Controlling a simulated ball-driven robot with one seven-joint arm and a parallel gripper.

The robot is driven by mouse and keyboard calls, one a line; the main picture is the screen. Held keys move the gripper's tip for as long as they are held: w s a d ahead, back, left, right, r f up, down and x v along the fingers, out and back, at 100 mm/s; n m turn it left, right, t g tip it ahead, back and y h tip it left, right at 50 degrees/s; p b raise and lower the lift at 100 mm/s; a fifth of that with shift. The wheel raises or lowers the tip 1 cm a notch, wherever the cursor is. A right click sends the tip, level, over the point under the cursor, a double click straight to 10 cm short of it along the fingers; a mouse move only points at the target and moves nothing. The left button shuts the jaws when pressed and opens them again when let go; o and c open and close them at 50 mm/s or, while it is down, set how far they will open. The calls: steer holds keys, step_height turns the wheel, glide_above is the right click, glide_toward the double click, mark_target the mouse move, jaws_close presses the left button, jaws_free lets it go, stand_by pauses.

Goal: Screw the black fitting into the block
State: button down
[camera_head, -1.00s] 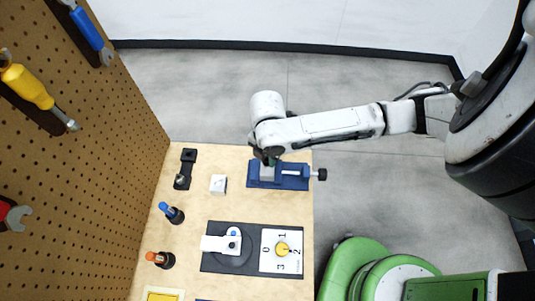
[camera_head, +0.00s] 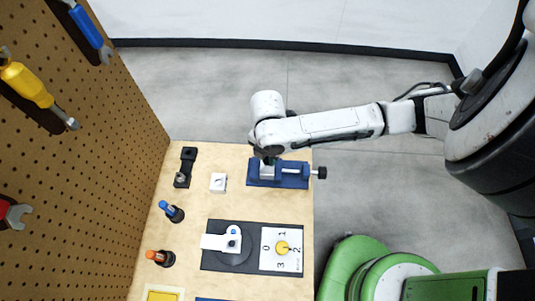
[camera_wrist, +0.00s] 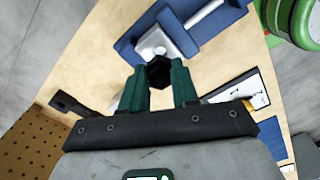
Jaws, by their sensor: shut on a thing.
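The grey-white block (camera_wrist: 152,46) is clamped in the blue vise (camera_wrist: 203,22) in the wrist view. In the head view, the vise (camera_head: 290,181) stands at the back right of the wooden table, and the block (camera_head: 267,174) is partly covered by my gripper (camera_head: 267,160). The black fitting (camera_wrist: 159,72), with a hexagonal head, is between the green fingertips of my gripper (camera_wrist: 160,82) in the wrist view, in line with the block. My gripper is shut on it. How deep the fitting sits in the block is hidden.
Blue-topped (camera_head: 171,212) and orange-topped (camera_head: 160,258) holders stand at the left. A dial panel (camera_head: 281,249) lies in front. A pegboard (camera_head: 80,160) borders the left side.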

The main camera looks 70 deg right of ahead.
steer(key=shift+f, duration=1.45)
stand_by(2.2)
steer(key=m, duration=0.4)
steer(key=shift+m, duration=2)
steer(key=m, duration=0.3)
steer(key=shift+m, duration=0.4)
